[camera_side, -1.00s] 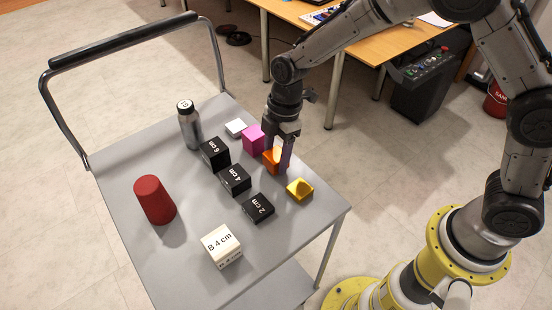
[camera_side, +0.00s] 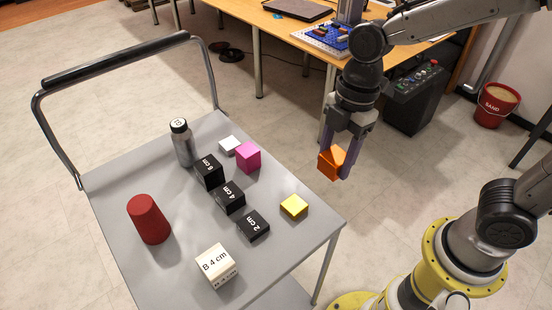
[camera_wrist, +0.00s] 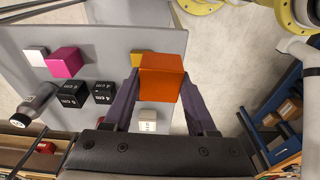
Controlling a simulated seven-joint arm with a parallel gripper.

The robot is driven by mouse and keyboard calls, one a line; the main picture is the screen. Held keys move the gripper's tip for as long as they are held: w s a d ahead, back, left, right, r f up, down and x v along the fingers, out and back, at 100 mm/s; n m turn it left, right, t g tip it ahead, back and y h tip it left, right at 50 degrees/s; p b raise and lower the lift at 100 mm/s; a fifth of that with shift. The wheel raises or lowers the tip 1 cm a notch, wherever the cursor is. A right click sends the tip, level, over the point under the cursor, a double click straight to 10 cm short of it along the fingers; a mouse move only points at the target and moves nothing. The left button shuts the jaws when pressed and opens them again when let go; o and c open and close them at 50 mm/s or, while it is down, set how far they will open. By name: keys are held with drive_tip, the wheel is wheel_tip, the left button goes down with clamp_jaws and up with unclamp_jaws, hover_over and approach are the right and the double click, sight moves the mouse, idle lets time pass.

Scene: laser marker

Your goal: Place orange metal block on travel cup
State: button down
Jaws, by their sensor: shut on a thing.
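The orange metal block (camera_side: 331,162) is held between the fingertips of my gripper (camera_side: 336,165), which is shut on it. It is raised in the air past the trolley's right edge in the side view. In the wrist view the orange block (camera_wrist: 161,78) sits between both fingers (camera_wrist: 161,90). The red tapered cup (camera_side: 149,219), which looks like the travel cup, stands on the trolley's left part with its narrow end up and nothing on it. My gripper is far to its right.
The grey trolley top (camera_side: 180,270) carries a metal bottle (camera_side: 183,146), magenta block (camera_side: 247,157), small white block (camera_side: 229,145), yellow block (camera_side: 294,206), several black blocks (camera_side: 229,197) in a row and a white "B 4 cm" block (camera_side: 217,266). A handle rail (camera_side: 120,60) rises at the back left.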

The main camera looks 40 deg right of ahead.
drive_tip(key=shift+s+d+r+m, duration=0.1)
drive_tip(key=shift+s+m, duration=0.1)
drive_tip(key=shift+m, duration=0.2)
drive_tip(key=shift+r+m, duration=0.2)
drive_tip(key=shift+m, duration=0.3)
drive_tip(key=w+a+r+m+t, duration=0.1)
drive_tip(key=w+a+r+m, duration=0.7)
drive_tip(key=w+a+r, duration=0.25)
drive_tip(key=n, duration=0.1)
hover_over(137, 204)
drive_tip(key=s+d, duration=0.1)
drive_tip(key=shift+h, duration=0.3)
wheel_tip(137, 204, down, 9)
drive_tip(key=shift+r, duration=0.1)
drive_tip(key=shift+w+a+f, duration=0.15)
drive_tip(key=shift+f, duration=0.3)
drive_tip(key=shift+w+a+f, duration=0.15)
drive_tip(key=shift+f, duration=1.55)
drive_tip(key=shift+f, duration=0.15)
